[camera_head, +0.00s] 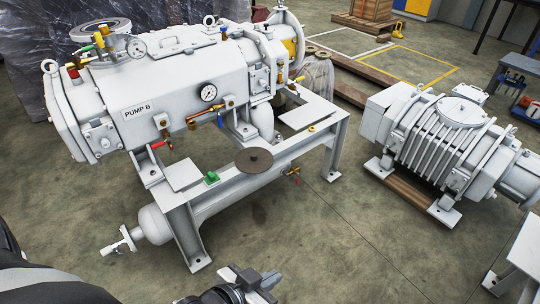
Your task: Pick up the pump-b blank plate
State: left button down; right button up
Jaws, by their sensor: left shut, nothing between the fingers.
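A dark, flat round plate (254,161) with a small mark at its centre, which looks like the blank plate, sits at the beam of the white frame (222,190) below the pump labelled PUMP B (170,95). Nothing is holding it. My left gripper (268,279) is at the bottom of the head view, shut and empty. It is well below the plate in the picture and apart from it. My right gripper is not in view.
A green piece (211,177) and a yellow ring (311,128) sit on the frame. A ribbed machine (445,150) stands on the right. The floor (340,240) between is clear.

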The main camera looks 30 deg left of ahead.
aim_at(251, 160)
jog(key=u, duration=0.25)
jog(key=i, duration=1.4)
jog(key=u, duration=1.35)
jog(key=i, duration=0.65)
jog(key=u, duration=0.55)
